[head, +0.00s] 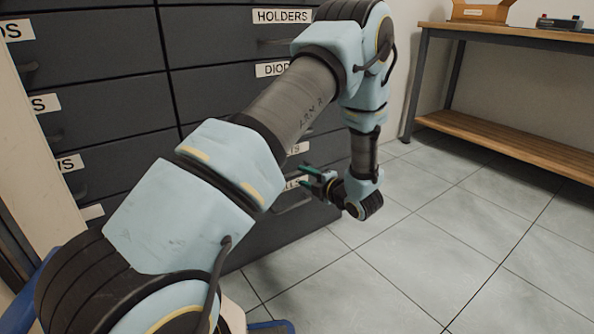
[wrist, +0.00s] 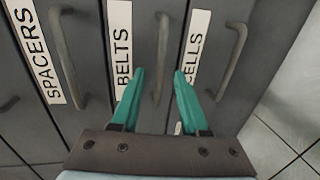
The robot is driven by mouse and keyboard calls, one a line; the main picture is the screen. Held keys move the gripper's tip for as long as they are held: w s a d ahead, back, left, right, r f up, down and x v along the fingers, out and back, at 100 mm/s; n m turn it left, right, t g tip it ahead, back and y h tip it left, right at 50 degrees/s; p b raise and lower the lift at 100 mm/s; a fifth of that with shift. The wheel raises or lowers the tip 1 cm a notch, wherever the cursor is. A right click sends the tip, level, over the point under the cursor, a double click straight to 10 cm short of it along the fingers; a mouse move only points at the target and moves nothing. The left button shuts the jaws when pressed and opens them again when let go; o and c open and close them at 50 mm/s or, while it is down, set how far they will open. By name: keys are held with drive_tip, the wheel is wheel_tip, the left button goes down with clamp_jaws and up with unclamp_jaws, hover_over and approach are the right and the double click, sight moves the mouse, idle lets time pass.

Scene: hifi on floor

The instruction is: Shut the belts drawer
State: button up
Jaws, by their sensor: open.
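The belts drawer (wrist: 142,40) is in the wrist view, a dark grey front with a white BELTS label (wrist: 120,45) and a grey bar handle (wrist: 162,55). In the head view my arm hides most of it. I cannot tell how far out it stands. My gripper (wrist: 159,75) is open, its two teal fingers pointing at the drawer fronts. In the wrist view the belts handle shows between the fingertips; whether they touch it is unclear. In the head view my gripper (head: 302,176) is low by the right side of the cabinet.
The spacers drawer (wrist: 47,50) and cells drawer (wrist: 215,55) lie on either side in the wrist view, each with a bar handle. A wooden workbench (head: 510,145) stands at the right in the head view. The tiled floor (head: 430,215) between is clear.

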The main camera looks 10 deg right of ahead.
drive_tip(key=p+v, duration=0.1)
drive_tip(key=v, duration=0.4)
drive_tip(key=w+a+r+m+g+h+p, duration=0.3)
drive_tip(key=a+r+m+g+h, duration=0.2)
drive_tip(key=a+r+m+h, duration=0.45)
drive_tip(key=s+a+r+m+g+y+p, duration=0.15)
drive_tip(key=s+a+r+m+g, duration=0.25)
drive_tip(key=s+a+m, duration=0.45)
drive_tip(key=s+a+r+m+g+y+p, duration=0.15)
drive_tip(key=s+a+r+m+g, duration=0.35)
drive_tip(key=s, duration=0.7)
wheel_tip(320, 180, up, 36)
drive_tip(key=m+t+p, duration=0.1)
drive_tip(key=p, duration=3.6)
drive_tip(key=shift+w+a, duration=0.4)
drive_tip(key=shift+a, duration=0.1)
